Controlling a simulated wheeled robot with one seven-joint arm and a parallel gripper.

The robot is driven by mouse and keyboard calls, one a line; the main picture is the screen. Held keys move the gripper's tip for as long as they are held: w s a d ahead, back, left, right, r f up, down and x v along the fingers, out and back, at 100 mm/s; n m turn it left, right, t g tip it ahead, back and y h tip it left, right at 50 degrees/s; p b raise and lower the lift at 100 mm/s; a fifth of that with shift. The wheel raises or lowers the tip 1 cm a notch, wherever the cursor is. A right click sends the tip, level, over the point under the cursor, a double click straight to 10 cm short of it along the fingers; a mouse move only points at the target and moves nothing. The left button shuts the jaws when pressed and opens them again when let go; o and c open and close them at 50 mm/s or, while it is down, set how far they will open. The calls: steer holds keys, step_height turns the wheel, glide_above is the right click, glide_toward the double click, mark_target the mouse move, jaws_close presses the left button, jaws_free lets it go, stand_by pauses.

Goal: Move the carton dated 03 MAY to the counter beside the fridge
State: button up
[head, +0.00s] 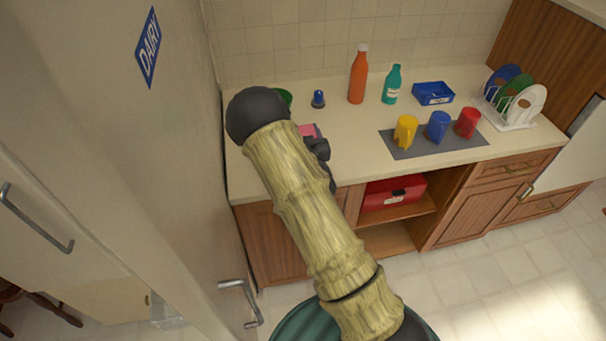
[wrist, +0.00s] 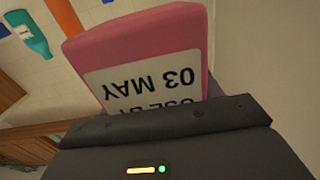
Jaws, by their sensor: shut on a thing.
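The pink carton (wrist: 135,35) fills the middle of the wrist view. Its white label reads "USE BY 03 MAY", upside down in that view. My gripper (wrist: 165,128) is shut on it. In the head view only a small pink part of the carton (head: 307,130) shows beside my arm, in front of the counter (head: 345,150) next to the fridge. My gripper (head: 318,152) is mostly hidden there by the arm. I cannot tell whether the carton touches the counter. The fridge (head: 165,150) with a blue DAIRY sign stands at the left.
A green item (head: 285,97), a blue-topped item (head: 318,98), an orange bottle (head: 358,78) and a teal bottle (head: 392,85) stand at the back. A blue tray (head: 433,93), mugs on a grey mat (head: 450,148) and a plate rack (head: 518,120) are farther right.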

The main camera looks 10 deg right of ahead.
steer(key=shift+f, duration=0.1)
steer(key=shift+f+p, duration=0.7)
steer(key=shift+f, duration=2.1)
steer(key=shift+f+p, duration=0.5)
steer(key=shift+f, duration=1.4)
steer(key=shift+f, duration=0.2)
steer(key=o, duration=1.2)
steer(key=shift+s, duration=0.1)
